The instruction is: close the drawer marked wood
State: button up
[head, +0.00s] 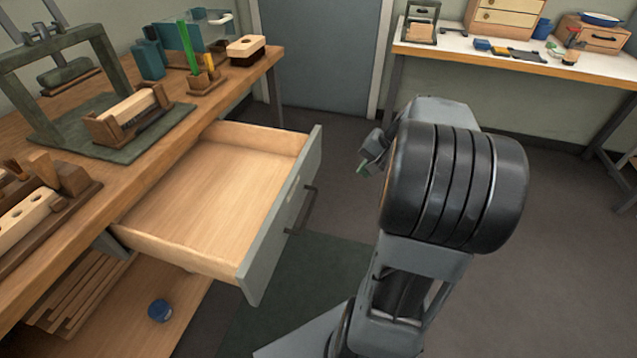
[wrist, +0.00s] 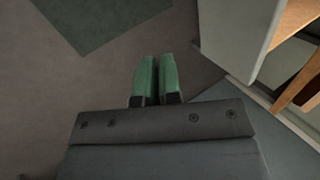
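A wide drawer (head: 215,205) under the left workbench stands pulled out and empty. It has a pale wood interior, a grey-green front panel (head: 262,255) and a dark bar handle (head: 302,212). Any marking on its front is too small to read. My gripper (head: 363,168) is right of the drawer front, apart from the handle, and partly hidden behind my arm. In the wrist view, my gripper's green fingers (wrist: 157,78) are together with only a thin gap and nothing between them. The grey panel at upper right (wrist: 236,35) appears to be the drawer front.
The workbench (head: 150,182) carries a press frame, a brush block in a holder and several tools. A blue round item (head: 159,310) lies on the lower shelf. A second table (head: 520,62) with small drawer chests stands at the back right.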

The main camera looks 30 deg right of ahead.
aim_at(310, 163)
jog(key=shift+w+d+f+t+y+b, duration=0.2)
jog(key=shift+w+d+f+t+b, duration=0.15)
jog(key=shift+d, duration=0.25)
jog(key=shift+w+d+f+t+y+b, duration=0.15)
jog(key=shift+w+d+f+y+b, duration=0.1)
jog(key=shift+w+d+f, duration=0.25)
grip_shut()
notch_tip(310, 163, up, 5)
jog(key=w+a+n+t+y, duration=0.1)
jog(key=w+t+y, duration=0.1)
jog(key=shift+g+h, duration=0.25)
jog(key=shift+g, duration=0.05)
jog(key=b+x, duration=0.1)
jog(key=x, duration=0.2)
jog(key=r+b+x, duration=0.1)
jog(key=x, duration=0.3)
jog(key=w+a+b+x, duration=0.1)
jog(key=x, duration=0.3)
jog(key=shift+b, duration=0.35)
jog(key=shift+w+a+r, duration=0.1)
jog(key=shift+w+a, duration=0.6)
jog(key=shift+w, duration=0.05)
